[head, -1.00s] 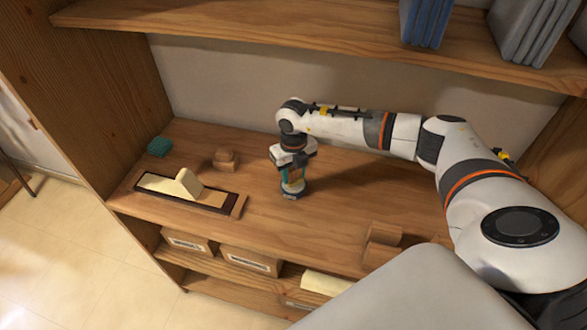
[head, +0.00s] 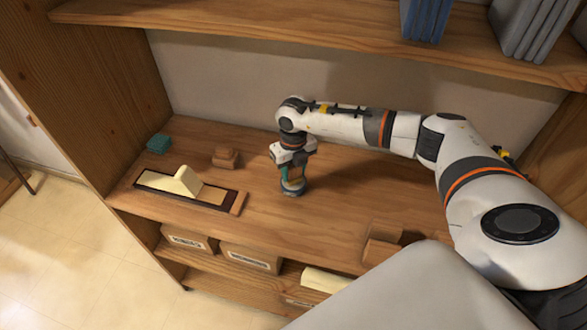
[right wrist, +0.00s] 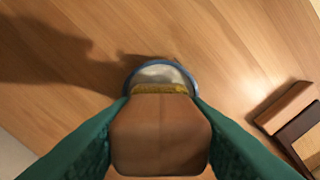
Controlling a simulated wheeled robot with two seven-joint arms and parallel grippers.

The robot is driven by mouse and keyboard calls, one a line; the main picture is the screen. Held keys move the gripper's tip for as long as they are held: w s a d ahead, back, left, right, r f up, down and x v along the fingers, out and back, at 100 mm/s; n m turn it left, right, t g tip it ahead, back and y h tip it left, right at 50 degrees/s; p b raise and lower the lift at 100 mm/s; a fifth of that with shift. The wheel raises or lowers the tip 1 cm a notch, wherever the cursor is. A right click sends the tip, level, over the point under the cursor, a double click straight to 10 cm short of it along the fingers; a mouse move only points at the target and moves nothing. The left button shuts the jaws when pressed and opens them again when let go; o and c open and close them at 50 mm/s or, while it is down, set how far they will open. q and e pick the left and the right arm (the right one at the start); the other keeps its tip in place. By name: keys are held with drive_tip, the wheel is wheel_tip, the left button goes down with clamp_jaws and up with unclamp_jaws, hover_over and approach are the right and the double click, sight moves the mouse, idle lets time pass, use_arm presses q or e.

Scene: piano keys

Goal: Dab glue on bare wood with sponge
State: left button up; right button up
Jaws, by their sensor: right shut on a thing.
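My right gripper (head: 291,176) is shut on a brown wooden block (right wrist: 160,135), held between its teal finger pads in the right wrist view. A yellow sponge strip (right wrist: 160,89) shows at the block's far end. It meets a round blue-rimmed dish (right wrist: 161,72) with pale contents; I cannot tell how deep it sits. The dish also shows under the gripper in the head view (head: 293,187). To the left lies a dark-framed key piece (head: 231,198) with a cream covering (head: 156,182), a raised cream part (head: 187,178) and bare wood (head: 212,194). My left gripper is out of view.
A teal box (head: 158,143) and a small wooden block (head: 226,157) stand behind the key piece. More wooden blocks (head: 381,246) lie at the front right. An upper shelf (head: 300,35) overhangs the back. The shelf between dish and key piece is clear.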

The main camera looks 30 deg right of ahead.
sight(291, 167)
drive_tip(key=shift+f+b, duration=0.35)
drive_tip(key=shift+f, duration=0.1)
idle(1.2)
drive_tip(key=shift+r, duration=0.15)
drive_tip(key=shift+r+p, duration=2.4)
drive_tip(key=shift+r, duration=1.05)
drive_tip(key=shift+s+a+n+b, duration=0.15)
drive_tip(key=shift+a+n+b, duration=0.15)
drive_tip(key=shift+a+n, duration=0.35)
drive_tip(key=s+a+r+n+b, duration=0.2)
drive_tip(key=s+a+n, duration=0.4)
drive_tip(key=n, duration=1.1)
drive_tip(key=s+a+r+n+b, duration=0.2)
drive_tip(key=s+a+n+b, duration=0.2)
drive_tip(key=n, duration=1.4)
drive_tip(key=s+a, duration=0.2)
drive_tip(key=s, duration=0.2)
drive_tip(key=shift+s+r+n, duration=0.25)
drive_tip(key=shift+r+n, duration=0.1)
drive_tip(key=shift+r, duration=0.05)
